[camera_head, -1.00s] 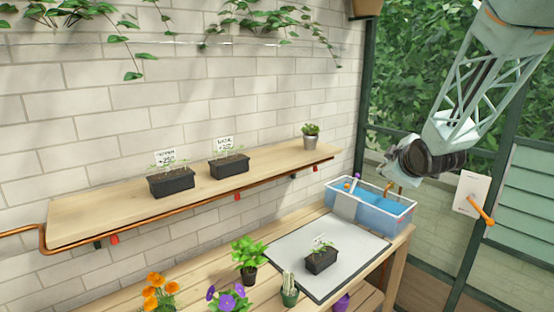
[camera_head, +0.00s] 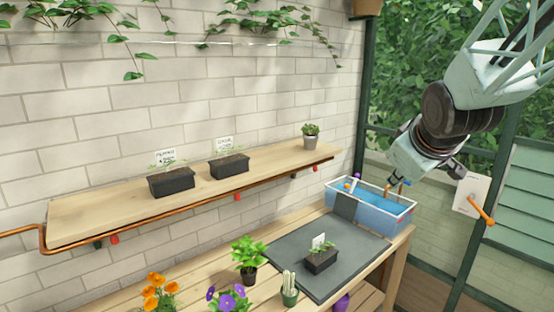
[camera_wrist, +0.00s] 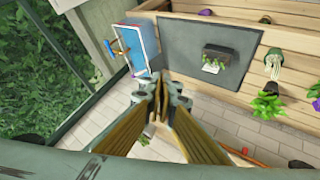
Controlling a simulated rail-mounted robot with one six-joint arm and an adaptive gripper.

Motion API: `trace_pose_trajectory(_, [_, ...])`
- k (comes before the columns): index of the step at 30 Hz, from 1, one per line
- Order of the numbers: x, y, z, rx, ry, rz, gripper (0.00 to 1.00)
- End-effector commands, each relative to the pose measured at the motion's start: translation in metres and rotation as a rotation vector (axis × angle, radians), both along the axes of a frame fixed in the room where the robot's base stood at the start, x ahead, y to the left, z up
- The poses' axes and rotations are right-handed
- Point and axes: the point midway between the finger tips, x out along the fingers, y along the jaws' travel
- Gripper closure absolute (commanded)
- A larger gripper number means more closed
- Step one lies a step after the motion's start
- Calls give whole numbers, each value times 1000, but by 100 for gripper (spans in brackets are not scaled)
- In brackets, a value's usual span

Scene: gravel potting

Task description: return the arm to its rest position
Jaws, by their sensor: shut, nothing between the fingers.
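My arm hangs in from the upper right in the head view. My gripper (camera_wrist: 160,88) is shut and empty in the wrist view, its fingertips together above the tiled floor, apart from the bench. In the head view the wrist is beside and above the blue water tub, and the fingertips are hard to make out. A black planter (camera_head: 321,260) with seedlings and a white label stands on the dark grey mat (camera_head: 290,262); it also shows in the wrist view (camera_wrist: 215,57).
The blue tub (camera_head: 383,220) stands at the bench's right end. Two black planters (camera_head: 171,182) (camera_head: 229,166) and a small potted plant (camera_head: 311,136) stand on the wall shelf. Flowers (camera_head: 160,292) and a cactus pot (camera_head: 289,296) line the bench front. A white board (camera_head: 468,192) hangs right.

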Motion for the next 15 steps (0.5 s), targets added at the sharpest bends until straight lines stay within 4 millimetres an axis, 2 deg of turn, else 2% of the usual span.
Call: trace_pose_trajectory(15, [-120, 30, 9, 141, 116, -143, 100])
